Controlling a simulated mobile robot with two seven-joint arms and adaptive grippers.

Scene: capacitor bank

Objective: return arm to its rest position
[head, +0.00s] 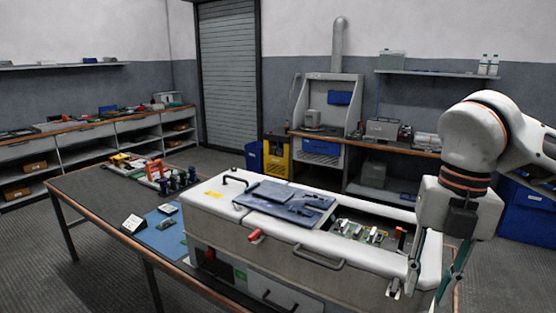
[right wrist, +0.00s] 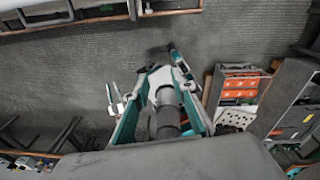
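My right arm (head: 480,135) comes in from the right in the head view, bent, with the wrist pointing down. My right gripper (head: 427,288) hangs at the right end of the pale equipment cabinet (head: 215,208), with its fingers apart. I cannot tell whether it touches the cabinet. In the right wrist view the gripper (right wrist: 163,80) also shows its fingers spread. A dark and white cylinder (right wrist: 165,115) appears between them in that view; I cannot tell whether it is held or lies beyond. My left gripper does not show.
The cabinet has a dark blue panel (head: 285,200) on its lid and an opening with green circuit boards (head: 362,232). A dark table (head: 95,195) carries a blue mat (head: 163,240) and capacitor-like parts (head: 172,182). Blue bins (head: 525,212) stand at the right. Floor is clear at the left.

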